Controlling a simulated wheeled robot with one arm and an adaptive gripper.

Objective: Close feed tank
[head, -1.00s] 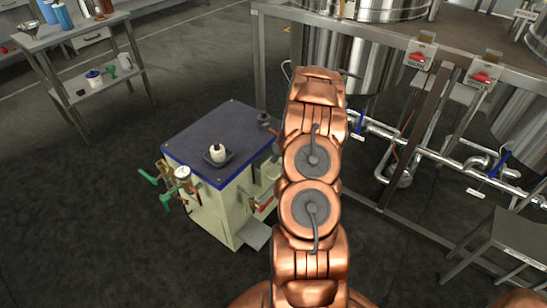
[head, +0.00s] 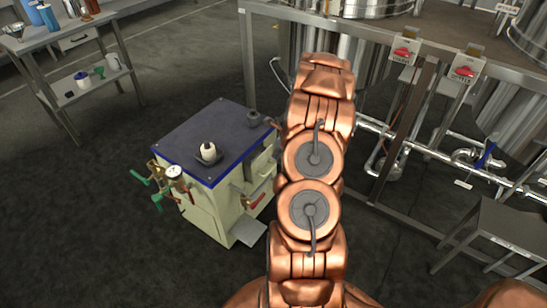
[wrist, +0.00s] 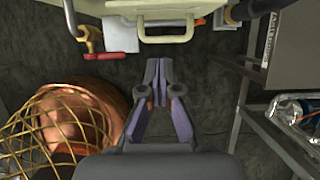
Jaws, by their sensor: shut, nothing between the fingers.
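Steel tanks stand in a metal frame at the back: one behind my arm (head: 302,42), one at the right edge (head: 515,110). I cannot tell which is the feed tank. A cream cabinet (head: 205,205) with a blue top stands left of my arm, with green-handled valves (head: 148,183) and a red-handled lever (head: 256,201). In the wrist view my gripper (wrist: 158,65) is shut and empty. It points at a cream panel (wrist: 120,8) with a yellow handle (wrist: 165,38), apart from it. A red and yellow lever (wrist: 90,38) sits left of the handle. My gripper is hidden in the head view.
Two red switches (head: 402,53) (head: 466,72) sit on the frame's front rail. Pipes with a blue handle (head: 486,155) run below. A grey stand (head: 500,222) is at the right. A workbench (head: 55,38) stands back left. Floor left of the cabinet is clear.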

